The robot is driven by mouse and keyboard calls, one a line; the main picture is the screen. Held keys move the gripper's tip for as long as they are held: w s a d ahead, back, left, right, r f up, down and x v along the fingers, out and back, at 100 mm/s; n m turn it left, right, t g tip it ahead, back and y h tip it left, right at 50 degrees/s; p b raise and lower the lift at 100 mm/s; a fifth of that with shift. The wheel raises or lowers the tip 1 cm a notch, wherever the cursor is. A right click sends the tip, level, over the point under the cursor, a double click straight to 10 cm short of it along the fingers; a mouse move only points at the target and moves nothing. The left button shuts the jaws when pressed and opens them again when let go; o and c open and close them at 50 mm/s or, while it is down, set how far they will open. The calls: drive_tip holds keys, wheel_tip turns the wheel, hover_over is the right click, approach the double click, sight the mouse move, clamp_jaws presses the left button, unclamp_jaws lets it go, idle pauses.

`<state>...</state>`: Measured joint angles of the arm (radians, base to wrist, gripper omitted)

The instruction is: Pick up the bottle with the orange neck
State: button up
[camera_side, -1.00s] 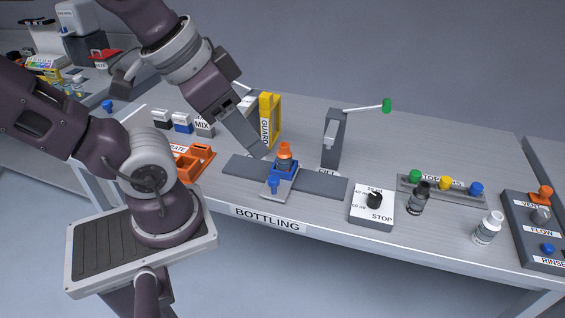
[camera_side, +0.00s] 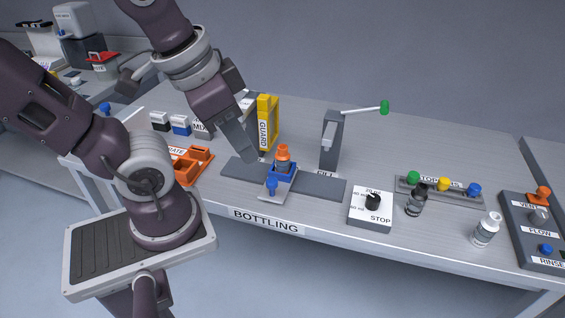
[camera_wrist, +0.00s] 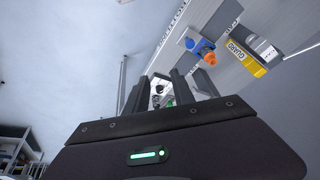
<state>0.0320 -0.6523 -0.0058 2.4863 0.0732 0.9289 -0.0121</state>
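The bottle with the orange neck (camera_side: 283,154) stands upright in a blue holder (camera_side: 286,173) on the dark strip of the bottling bench. Its orange top also shows in the wrist view (camera_wrist: 209,58), right of my fingers; its lower body is hidden by the holder. My gripper (camera_side: 250,157) points down and slightly right, left of the bottle and apart from it in the side view. In the wrist view the fingers (camera_wrist: 170,82) stand apart, with nothing held between them.
A yellow guard (camera_side: 265,128) stands just behind the bottle. A grey spout stand with a green-tipped lever (camera_side: 332,140) is to the right. An orange tray (camera_side: 188,165) lies left. A dial box (camera_side: 371,208), a dark bottle (camera_side: 415,200) and a white bottle (camera_side: 487,230) are further right.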

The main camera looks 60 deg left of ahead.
drive_tip(key=a+f+m+g+y, duration=0.3)
drive_tip(key=a+f+g, duration=0.1)
drive_tip(key=f, duration=0.1)
drive_tip(key=m+t+y, duration=0.5)
drive_tip(key=m+y, duration=0.6)
drive_tip(key=m, duration=0.7)
approach(282, 146)
drive_tip(key=shift+m+t, duration=0.3)
drive_tip(key=shift+m, duration=0.1)
drive_tip(key=x, duration=1.1)
drive_tip(key=shift+s+a+f, duration=0.1)
drive_tip(key=shift+f, duration=0.05)
drive_tip(key=shift+a+f, duration=0.1)
drive_tip(key=shift+a, duration=0.25)
clamp_jaws()
